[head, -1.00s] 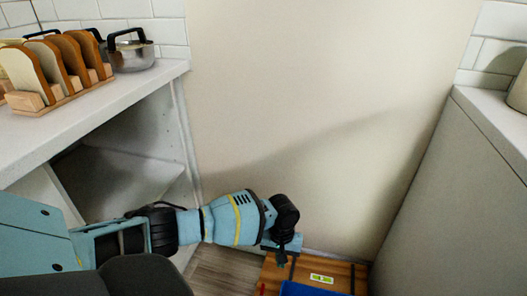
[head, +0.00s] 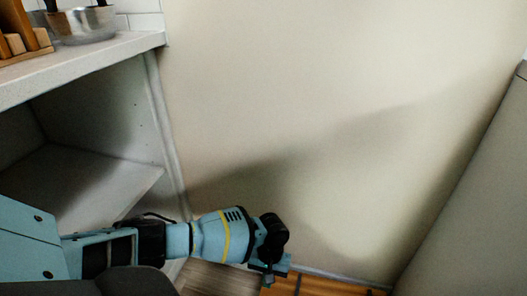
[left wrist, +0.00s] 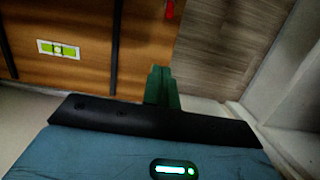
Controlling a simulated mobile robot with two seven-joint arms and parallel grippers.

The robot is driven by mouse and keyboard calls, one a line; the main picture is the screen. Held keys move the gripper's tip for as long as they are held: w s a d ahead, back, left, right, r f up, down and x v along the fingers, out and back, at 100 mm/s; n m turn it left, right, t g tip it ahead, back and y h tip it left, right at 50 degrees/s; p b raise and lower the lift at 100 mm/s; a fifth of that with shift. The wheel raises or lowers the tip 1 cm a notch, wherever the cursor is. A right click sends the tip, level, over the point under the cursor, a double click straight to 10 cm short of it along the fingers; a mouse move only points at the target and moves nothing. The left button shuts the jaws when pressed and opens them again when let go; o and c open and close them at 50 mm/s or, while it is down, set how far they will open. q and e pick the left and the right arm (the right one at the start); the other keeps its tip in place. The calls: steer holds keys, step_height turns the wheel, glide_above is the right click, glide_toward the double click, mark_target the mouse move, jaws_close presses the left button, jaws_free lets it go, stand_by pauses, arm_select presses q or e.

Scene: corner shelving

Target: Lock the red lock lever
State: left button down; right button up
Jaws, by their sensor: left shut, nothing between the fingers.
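The red lock lever (left wrist: 170,9) shows at the top edge of the left wrist view, partly cut off, on a wooden panel (left wrist: 150,45). In the head view the lever cannot be made out. My left gripper (head: 268,279) is low in the head view, by the near part of the wooden panel (head: 320,288). In the left wrist view its fingers (left wrist: 163,80) are together and empty, pointing toward the lever with a gap between. My right gripper is in neither view.
A yellow-green level vial (left wrist: 59,50) and dark strips are on the panel. Wood flooring (left wrist: 222,45) lies beside it. In the head view, open shelving (head: 85,180) stands left, a bare wall (head: 330,120) behind, and a grey cabinet side (head: 470,190) right.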

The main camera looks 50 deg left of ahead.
arm_select(q)
steer(key=f+b, duration=0.2)
steer(key=f, duration=0.1)
steer(key=s+f+b, duration=0.1)
steer(key=f+b, duration=0.1)
steer(key=f, duration=0.2)
steer(key=d+f+b, duration=0.1)
steer(key=f, duration=0.2)
steer(key=shift+s+f+b, duration=0.15)
steer(key=shift+s+b, duration=0.15)
steer(key=shift+b, duration=0.1)
steer(key=shift+s+d+r+p, duration=0.3)
steer(key=shift+s+d+r, duration=0.1)
steer(key=shift+s+r, duration=0.35)
steer(key=shift+s+d+r, duration=0.5)
steer(key=shift+s, duration=0.2)
steer(key=shift+r+p, duration=0.1)
steer(key=shift+p, duration=0.2)
steer(key=shift+s+d+r+t+p, duration=0.1)
steer(key=shift+t+p, duration=0.2)
steer(key=shift+p, duration=0.55)
